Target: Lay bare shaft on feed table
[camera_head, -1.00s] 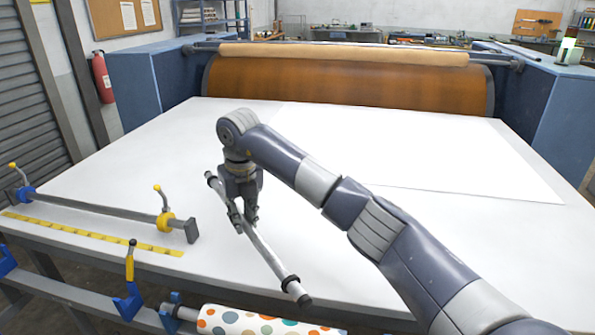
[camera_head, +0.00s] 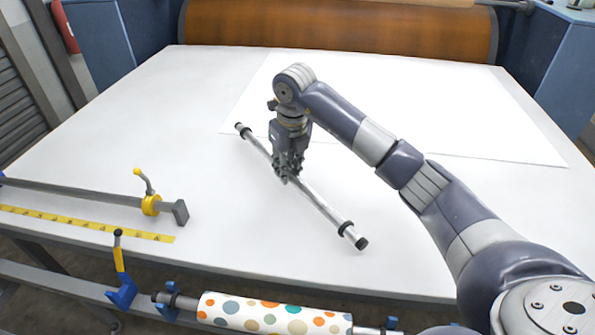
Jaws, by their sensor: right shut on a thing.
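The bare shaft (camera_head: 322,206) is a thin silver bar with black collars near its ends. It slants from upper left to lower right over the white feed table (camera_head: 215,215). My right gripper (camera_head: 287,176) points down and is shut on the shaft around its middle. The shaft is low over the table, its lower right end near the front; I cannot tell whether it touches. My left gripper is not in view.
A clamp bar with a yellow clamp (camera_head: 151,205) lies along the left front, behind a yellow ruler strip (camera_head: 85,222). A dotted roll (camera_head: 275,315) sits below the front edge. A thin white sheet (camera_head: 420,115) covers the table's back. The brown roller (camera_head: 340,32) stands behind.

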